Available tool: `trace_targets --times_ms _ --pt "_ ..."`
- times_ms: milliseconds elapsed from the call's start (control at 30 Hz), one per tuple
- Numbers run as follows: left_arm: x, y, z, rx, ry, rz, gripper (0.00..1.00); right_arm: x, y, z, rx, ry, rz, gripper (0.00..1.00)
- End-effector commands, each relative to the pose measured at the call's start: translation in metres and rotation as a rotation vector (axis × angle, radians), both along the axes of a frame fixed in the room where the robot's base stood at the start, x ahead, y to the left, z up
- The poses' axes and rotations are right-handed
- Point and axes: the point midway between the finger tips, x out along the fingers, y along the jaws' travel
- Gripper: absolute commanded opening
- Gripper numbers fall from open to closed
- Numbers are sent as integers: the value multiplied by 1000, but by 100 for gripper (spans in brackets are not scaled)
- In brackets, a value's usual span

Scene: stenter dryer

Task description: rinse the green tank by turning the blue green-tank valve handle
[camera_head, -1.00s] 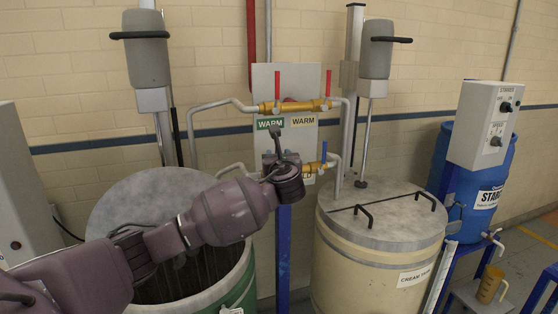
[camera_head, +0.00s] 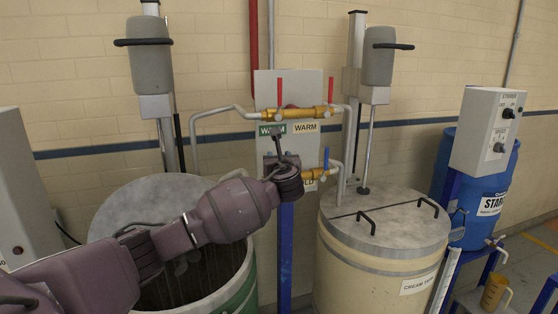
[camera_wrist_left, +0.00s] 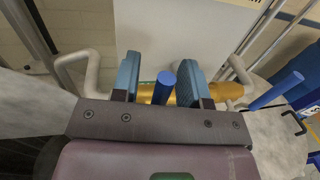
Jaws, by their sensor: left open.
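The green tank (camera_head: 243,297) stands at the left with its grey lid (camera_head: 150,198) partly over its open top. My left gripper (camera_wrist_left: 161,78) is at the lower brass valve pipe in front of the wall panel. In the left wrist view its two blue fingers are open, one on each side of a blue valve handle (camera_wrist_left: 165,84). Gaps show between that handle and both fingers. In the head view my wrist hides this handle. A second blue handle (camera_wrist_left: 279,91) stands to its right; it also shows in the head view (camera_head: 326,158). My right gripper is not in view.
Two red-handled valves (camera_head: 331,90) sit on the upper brass pipe (camera_head: 297,114), above my gripper. The cream tank (camera_head: 362,272) stands close on the right, with black handles on its lid. A blue drum (camera_head: 488,190) is farther right.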

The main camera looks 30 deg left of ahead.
Motion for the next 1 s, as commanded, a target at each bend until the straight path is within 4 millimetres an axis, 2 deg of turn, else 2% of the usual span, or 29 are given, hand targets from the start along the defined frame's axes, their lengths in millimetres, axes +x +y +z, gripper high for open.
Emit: trace_targets --times_ms 67,333,1000 --pt "0 0 0 0 0 0 40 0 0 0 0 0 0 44" --pt "0 0 0 0 0 0 1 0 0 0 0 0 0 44" --pt "0 0 0 -1 1 0 0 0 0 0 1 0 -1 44"
